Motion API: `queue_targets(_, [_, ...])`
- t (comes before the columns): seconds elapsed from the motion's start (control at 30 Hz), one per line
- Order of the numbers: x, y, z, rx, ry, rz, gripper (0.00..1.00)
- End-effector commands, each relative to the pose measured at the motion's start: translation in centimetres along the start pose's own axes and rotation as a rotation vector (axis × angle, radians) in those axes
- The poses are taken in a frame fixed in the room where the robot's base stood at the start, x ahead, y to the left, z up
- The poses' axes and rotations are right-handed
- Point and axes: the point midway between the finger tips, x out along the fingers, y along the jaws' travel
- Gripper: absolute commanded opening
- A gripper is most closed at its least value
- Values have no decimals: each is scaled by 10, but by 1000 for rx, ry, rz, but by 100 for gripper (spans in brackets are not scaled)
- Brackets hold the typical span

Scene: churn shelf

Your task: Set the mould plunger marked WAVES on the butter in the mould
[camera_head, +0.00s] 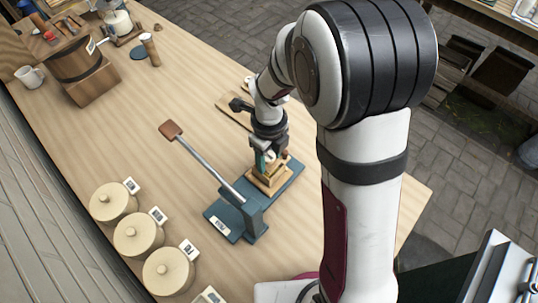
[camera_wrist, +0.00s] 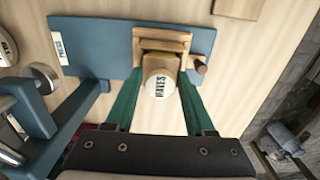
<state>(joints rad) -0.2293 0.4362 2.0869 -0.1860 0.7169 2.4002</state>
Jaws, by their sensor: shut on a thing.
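The plunger marked WAVES (camera_wrist: 158,84) has a round cream knob with its label facing the wrist camera. My gripper (camera_head: 266,158) is shut on it; its green fingers (camera_wrist: 160,92) lie on either side of the knob. The wooden mould (camera_wrist: 163,40) stands on the blue press base, directly around or beneath the plunger. In the head view the mould (camera_head: 268,182) shows just below my fingers. I cannot tell whether the plunger touches the butter; only a thin yellowish strip shows beside the knob, and the rest is hidden.
The blue press (camera_head: 222,222) has a long lever (camera_head: 205,162) raised toward the upper left. Several lidded round crocks (camera_head: 138,234) with tags line the front left edge. A barrel churn (camera_head: 80,65) and a mug (camera_head: 30,77) stand far left. The table's middle left is clear.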

Motion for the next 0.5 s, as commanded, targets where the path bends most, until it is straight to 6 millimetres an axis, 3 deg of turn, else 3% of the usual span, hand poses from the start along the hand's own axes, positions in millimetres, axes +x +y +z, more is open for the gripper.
queue_targets(0.5, [8, 0, 0, 0, 0, 0, 1])
